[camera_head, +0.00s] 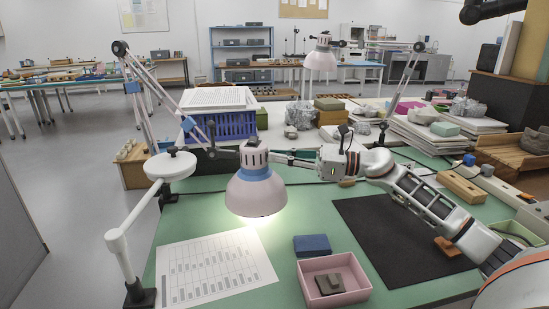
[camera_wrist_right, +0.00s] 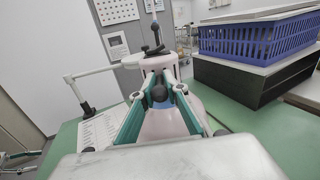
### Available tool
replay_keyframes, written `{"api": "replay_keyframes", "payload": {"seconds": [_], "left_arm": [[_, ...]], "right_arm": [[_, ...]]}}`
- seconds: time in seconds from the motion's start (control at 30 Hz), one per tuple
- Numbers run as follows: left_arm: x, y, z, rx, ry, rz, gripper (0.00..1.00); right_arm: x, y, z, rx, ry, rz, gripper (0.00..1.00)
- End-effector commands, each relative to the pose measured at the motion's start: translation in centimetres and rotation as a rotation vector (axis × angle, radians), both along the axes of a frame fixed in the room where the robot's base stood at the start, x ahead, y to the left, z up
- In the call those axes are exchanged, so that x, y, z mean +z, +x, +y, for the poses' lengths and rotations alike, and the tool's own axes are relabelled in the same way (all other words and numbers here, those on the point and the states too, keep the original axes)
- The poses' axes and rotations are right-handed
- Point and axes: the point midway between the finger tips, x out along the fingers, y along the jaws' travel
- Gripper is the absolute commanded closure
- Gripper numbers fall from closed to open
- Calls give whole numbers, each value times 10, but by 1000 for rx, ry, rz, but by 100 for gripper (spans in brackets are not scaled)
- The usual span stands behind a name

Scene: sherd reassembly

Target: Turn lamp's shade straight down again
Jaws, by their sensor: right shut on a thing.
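My right gripper (camera_head: 272,157) reaches in from the right and is shut on the shade's upper part. In the right wrist view the shade (camera_wrist_right: 165,122) sits between the green fingers of the gripper (camera_wrist_right: 158,85). The exact contact is partly hidden.
A printed sheet (camera_head: 214,268), a blue block (camera_head: 312,245) and a pink box (camera_head: 335,264) with a grey sherd lie below the lamp. A white jointed arm with a disc (camera_head: 170,166) stands left. A blue crate (camera_head: 225,126) is behind. A dark mat (camera_head: 395,245) lies right.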

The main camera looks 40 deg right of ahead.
Motion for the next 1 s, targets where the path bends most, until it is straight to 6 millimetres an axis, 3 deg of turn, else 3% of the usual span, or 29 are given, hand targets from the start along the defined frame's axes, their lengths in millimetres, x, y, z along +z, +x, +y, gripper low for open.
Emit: {"api": "replay_keyframes", "payload": {"seconds": [0.03,0.47,0.5,0.53,1.0], "left_arm": [[-2,-1,-1,0,-5,3,46],[2,1,-3,2,-13,-6,46],[2,1,-3,1,-12,-6,46],[2,1,-3,1,-12,-6,46],[2,1,-4,2,-14,-3,46]], "right_arm": [[-8,1,0,0,3,4,100],[-5,0,1,1,9,-8,100],[-5,0,1,1,9,-8,85],[-5,0,1,1,9,-8,77],[-4,-4,-4,-1,10,-10,76]]}}
